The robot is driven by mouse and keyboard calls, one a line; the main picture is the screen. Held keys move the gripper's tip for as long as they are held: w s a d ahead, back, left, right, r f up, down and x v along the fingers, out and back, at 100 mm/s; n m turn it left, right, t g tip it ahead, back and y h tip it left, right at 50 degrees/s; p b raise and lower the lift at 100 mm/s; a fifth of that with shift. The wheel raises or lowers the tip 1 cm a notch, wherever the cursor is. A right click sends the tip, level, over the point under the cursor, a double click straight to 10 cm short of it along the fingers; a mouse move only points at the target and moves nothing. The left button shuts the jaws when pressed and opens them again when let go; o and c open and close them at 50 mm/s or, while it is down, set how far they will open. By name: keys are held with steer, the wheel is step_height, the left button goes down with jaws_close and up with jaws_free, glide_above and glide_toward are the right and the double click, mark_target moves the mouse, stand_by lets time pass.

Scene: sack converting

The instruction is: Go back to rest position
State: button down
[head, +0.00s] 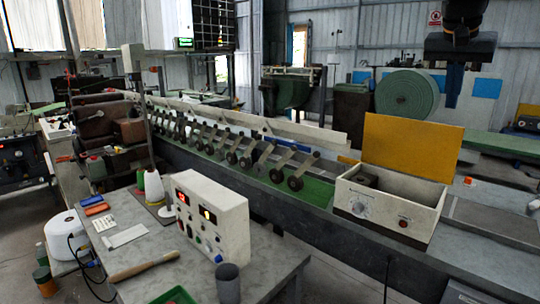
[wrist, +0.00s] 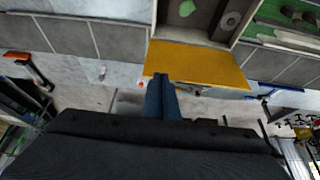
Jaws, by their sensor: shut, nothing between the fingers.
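My gripper (head: 453,88) hangs at the top right of the head view, pointing down, with its dark fingers together and nothing held. In the wrist view the blue fingers (wrist: 162,98) are also together and empty. In the head view the gripper is above and behind the open yellow lid (head: 412,146) of a white control box (head: 385,212). The wrist view shows part of the box's open inside (wrist: 192,22).
The control box stands on a long machine bed with a row of rollers (head: 235,158). A grey table (head: 260,262) at front left holds a white instrument (head: 212,215), a grey cup (head: 228,284) and a wooden-handled tool (head: 145,267). A large green roll (head: 407,95) stands behind.

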steer(key=s+a+f+n+g+y, duration=0.1)
steer(key=s+a+f+n, duration=0.2)
steer(key=a+f, duration=0.6)
steer(key=s+a+f+n+y, duration=0.15)
steer(key=a+f, duration=0.45)
steer(key=f, duration=0.8)
steer(key=s+a+f+n+g, duration=0.1)
steer(key=s+a+f+n, duration=0.1)
steer(key=s+a+f, duration=0.2)
steer(key=s+a+f+n+y, duration=0.1)
steer(key=s+a+f, duration=0.4)
steer(key=s+f, duration=0.5)
steer(key=shift+s+f+n+g, duration=0.4)
steer(key=shift+s+n, duration=0.25)
steer(key=shift+s, duration=0.55)
steer(key=shift+d, duration=0.1)
